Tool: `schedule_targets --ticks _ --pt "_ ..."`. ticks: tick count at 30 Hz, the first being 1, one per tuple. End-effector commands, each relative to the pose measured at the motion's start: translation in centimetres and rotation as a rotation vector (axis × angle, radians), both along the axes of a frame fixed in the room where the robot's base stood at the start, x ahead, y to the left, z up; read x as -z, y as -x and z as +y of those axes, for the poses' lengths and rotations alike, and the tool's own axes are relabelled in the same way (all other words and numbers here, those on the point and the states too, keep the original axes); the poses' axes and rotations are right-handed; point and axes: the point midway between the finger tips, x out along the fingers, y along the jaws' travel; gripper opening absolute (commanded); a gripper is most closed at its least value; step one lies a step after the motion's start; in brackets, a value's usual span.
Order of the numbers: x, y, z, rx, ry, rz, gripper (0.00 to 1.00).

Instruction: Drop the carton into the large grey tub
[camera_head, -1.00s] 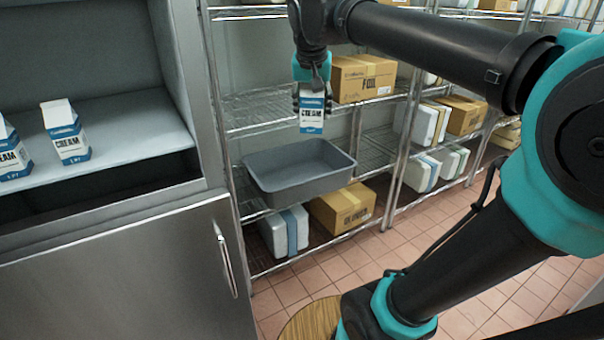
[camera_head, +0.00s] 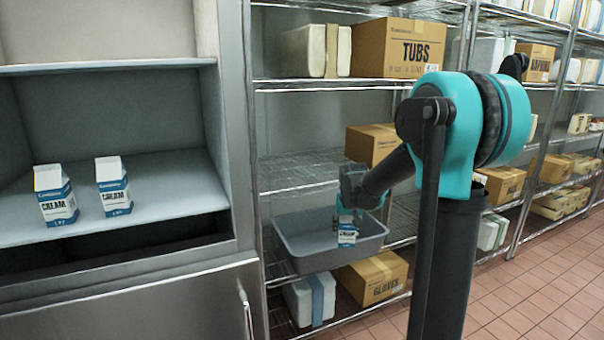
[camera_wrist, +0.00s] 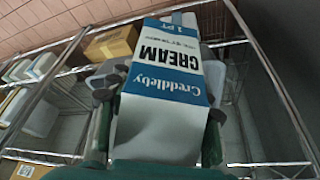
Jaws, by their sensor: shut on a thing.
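A blue and white cream carton (camera_head: 347,235) is held in my gripper (camera_head: 347,213), low over the large grey tub. The large grey tub (camera_head: 298,262) sits on a wire shelf, and the carton overlaps its front wall in the head view. I cannot tell how far the carton reaches below the rim. In the wrist view the carton (camera_wrist: 168,85) fills the middle, with the fingers of my gripper (camera_wrist: 160,105) shut on its two sides. The tub is mostly hidden behind the carton there.
Two more cream cartons (camera_head: 56,194) (camera_head: 114,186) stand in the steel cabinet (camera_head: 235,130) at left. A gloves box (camera_head: 374,278) and a white pack (camera_head: 310,300) lie below the tub. A brown box (camera_head: 370,143) stands behind it. Rack posts flank the tub.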

Motion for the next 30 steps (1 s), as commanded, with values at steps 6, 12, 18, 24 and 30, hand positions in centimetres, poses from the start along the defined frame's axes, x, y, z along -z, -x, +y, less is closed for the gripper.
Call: schedule_targets --ticks 6,12,18,24,30 --pt "7.1 -1.2 -2.2 -0.038 0.000 -0.005 0.00" --pt "10.9 -1.1 -3.3 -0.064 0.000 -0.009 0.00" --pt "12.2 -1.0 -3.8 -0.072 0.001 -0.011 0.00" --pt "12.2 -1.0 -3.8 -0.073 0.001 -0.011 0.00" --pt "12.2 -1.1 -3.6 -0.080 0.001 -0.011 0.00"
